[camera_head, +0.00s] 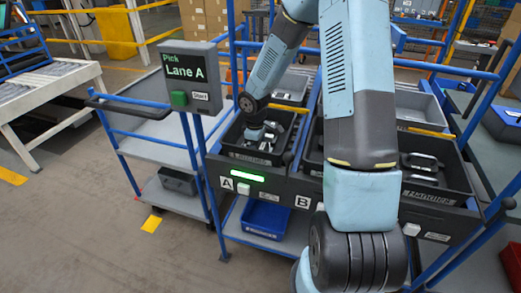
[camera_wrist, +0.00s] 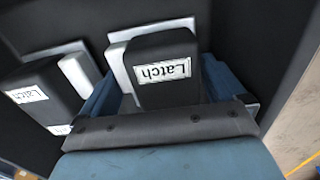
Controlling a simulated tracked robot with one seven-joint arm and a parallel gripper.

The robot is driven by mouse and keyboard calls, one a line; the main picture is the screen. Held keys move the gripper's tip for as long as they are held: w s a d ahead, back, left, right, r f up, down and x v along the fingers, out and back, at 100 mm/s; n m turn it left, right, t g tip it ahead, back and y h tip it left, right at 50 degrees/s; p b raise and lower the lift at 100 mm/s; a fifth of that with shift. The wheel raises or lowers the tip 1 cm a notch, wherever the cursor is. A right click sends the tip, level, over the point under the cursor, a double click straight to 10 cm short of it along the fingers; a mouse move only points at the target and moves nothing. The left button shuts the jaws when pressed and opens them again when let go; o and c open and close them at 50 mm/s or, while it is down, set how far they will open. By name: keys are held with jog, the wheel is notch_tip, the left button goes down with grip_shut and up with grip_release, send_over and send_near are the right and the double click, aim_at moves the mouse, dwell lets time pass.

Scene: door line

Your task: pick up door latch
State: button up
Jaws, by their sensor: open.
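A door latch (camera_wrist: 165,52), a dark block on a pale plate with a white label reading "Latch", lies in the dark bin in the wrist view. My gripper (camera_wrist: 158,85) is open, with its blue fingers on either side of this latch; whether they touch it cannot be told. A second latch (camera_wrist: 42,92) with the same kind of label lies to the left. In the head view my gripper (camera_head: 262,136) reaches down into the dark bin (camera_head: 248,156) over the letter A. My gripper hides much of the parts there.
Another dark bin (camera_head: 435,190) holds parts at right, partly behind my arm. A grey cart (camera_head: 160,137) stands at left. The bin walls rise close around my gripper.

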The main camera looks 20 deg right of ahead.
jog(key=c, duration=1.1)
jog(key=shift+o, duration=0.2)
